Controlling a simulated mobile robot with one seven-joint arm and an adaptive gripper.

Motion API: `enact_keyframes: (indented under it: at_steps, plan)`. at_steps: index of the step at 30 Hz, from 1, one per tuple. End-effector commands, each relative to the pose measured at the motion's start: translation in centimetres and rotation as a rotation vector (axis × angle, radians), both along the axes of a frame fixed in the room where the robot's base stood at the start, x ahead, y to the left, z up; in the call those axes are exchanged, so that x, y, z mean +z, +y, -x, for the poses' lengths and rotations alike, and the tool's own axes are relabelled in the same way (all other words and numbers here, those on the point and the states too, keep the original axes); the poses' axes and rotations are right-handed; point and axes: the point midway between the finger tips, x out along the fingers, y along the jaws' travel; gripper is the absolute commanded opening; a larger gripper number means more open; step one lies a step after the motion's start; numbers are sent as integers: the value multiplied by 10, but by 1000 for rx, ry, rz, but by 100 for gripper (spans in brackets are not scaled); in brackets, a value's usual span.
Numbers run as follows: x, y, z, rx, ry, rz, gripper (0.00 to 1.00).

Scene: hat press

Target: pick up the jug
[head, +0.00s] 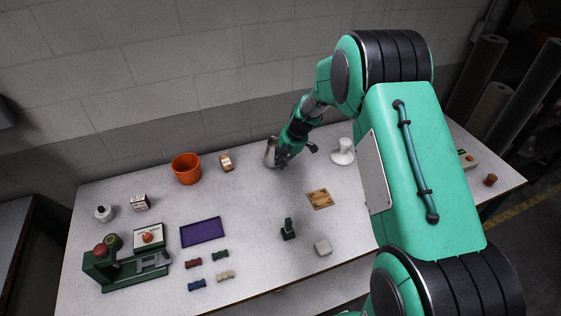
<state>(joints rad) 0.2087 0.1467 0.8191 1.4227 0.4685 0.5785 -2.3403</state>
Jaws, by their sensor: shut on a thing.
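A grey metallic jug (269,154) is at my gripper, toward the back of the table. My gripper (281,158) is shut on the jug, with its dark fingers at the jug's right side. The gripper and wrist hide part of the jug, including any handle. I cannot tell whether the jug's base touches the table.
A wooden board (320,199), purple tray (200,232) and green press (125,270) are nearer.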

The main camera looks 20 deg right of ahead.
Motion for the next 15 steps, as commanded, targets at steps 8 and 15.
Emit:
enact_keyframes:
  at_steps: [8, 15]
  plan:
    - [3, 1, 3, 1, 7, -2, 0]
    - [18, 1, 1, 0, 3, -2, 0]
